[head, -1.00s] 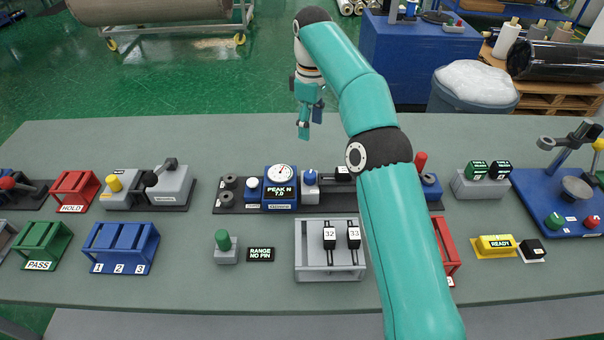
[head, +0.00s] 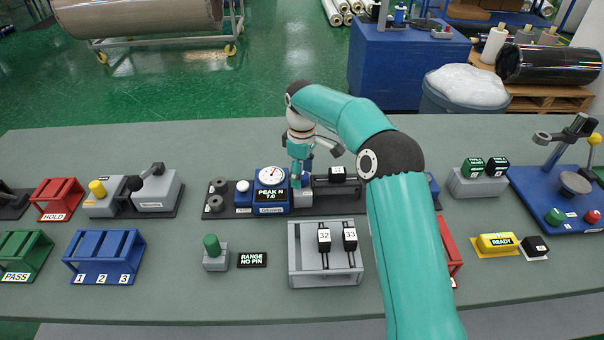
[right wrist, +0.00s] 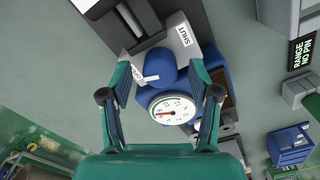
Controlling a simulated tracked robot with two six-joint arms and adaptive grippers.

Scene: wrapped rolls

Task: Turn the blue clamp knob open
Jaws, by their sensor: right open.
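The blue clamp knob (right wrist: 155,65) sits on a grey block marked SHUT in the right wrist view, beside the gauge. A small white tab shows at its lower side. My right gripper (right wrist: 158,69) is open, with its fingers on either side of the knob; I cannot tell if they touch it. In the head view my right gripper (head: 299,176) points down over the clamp block and largely hides the knob. The gauge box (head: 271,198) reads PEAK N 7.0. My left gripper is not in view.
The gauge dial (right wrist: 172,109) lies close to the right fingers. A grey rack (head: 298,268) with tags 32 and 33 stands in front. A green-topped plunger (head: 212,246) and a RANGE NO PIN sign (head: 252,260) are front left. The bench behind the gauge is clear.

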